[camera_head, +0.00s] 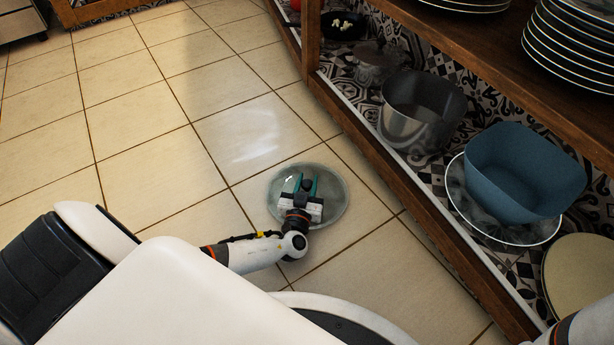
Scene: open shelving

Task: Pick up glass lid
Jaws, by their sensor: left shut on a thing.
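The glass lid (333,205) is a round, see-through disc with a pale rim, over the tiled floor in front of the shelving. My left gripper (305,183) reaches in from the left and is over the lid's middle, shut on it. The gripper hides the part it grips. I cannot tell whether the lid touches the floor or is slightly raised. My right gripper is out of view; only a piece of my right arm shows at the bottom right corner.
The wooden shelf edge runs diagonally just right of the lid. On the lower shelf stand a metal pot (421,112), a blue bowl (515,165) on a glass plate (462,200), and a cream disc (580,275). Plates (570,50) are stacked above. The floor to the left is clear.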

